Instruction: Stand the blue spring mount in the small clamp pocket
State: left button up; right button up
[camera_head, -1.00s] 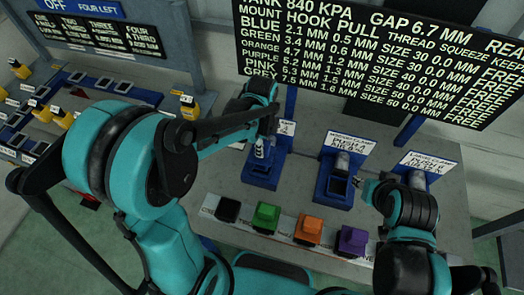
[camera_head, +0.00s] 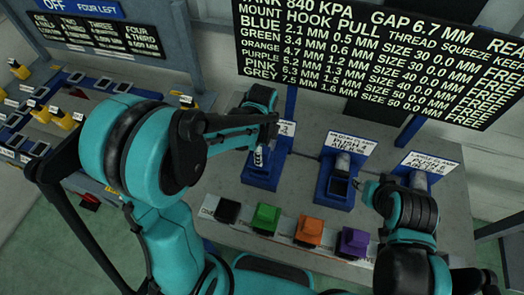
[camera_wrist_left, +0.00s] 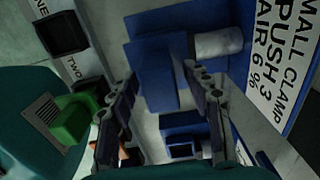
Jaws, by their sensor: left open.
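The small clamp (camera_head: 262,172) is a blue fixture at the left of the grey bench, with a grey cylinder (camera_wrist_left: 215,43) on it in the left wrist view. My left gripper (camera_head: 260,156) is directly over it; in the left wrist view its fingers (camera_wrist_left: 163,85) are spread apart. A plain blue block shape (camera_wrist_left: 155,85) shows between and beyond the fingers. It blends with the blue clamp, so I cannot tell whether it is the blue spring mount standing in the pocket. My right gripper (camera_head: 367,188) is beside the middle clamp, its fingers too small to judge.
A front strip holds a black square socket (camera_head: 228,211), a green block (camera_head: 265,218), an orange block (camera_head: 308,231) and a purple block (camera_head: 352,242). The middle clamp (camera_head: 336,188) and right clamp (camera_head: 418,178) stand to the right. A sign board (camera_head: 380,55) hangs behind.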

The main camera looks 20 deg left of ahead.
pick_arm(q)
jog(key=shift+r, duration=0.25)
notch_tip(320, 180, up, 11)
jog(key=shift+f+p, duration=0.15)
jog(key=shift+p, duration=1.1)
jog(key=s+a+r+n+t, duration=0.2)
jog(key=s+n, duration=0.3)
jog(key=n, duration=0.4)
jog(key=s+a+r+n+t, duration=0.2)
jog(key=s+n+t, duration=0.3)
jog(key=n, duration=0.4)
jog(key=shift+s+a, duration=0.15)
jog(key=shift+a, duration=0.2)
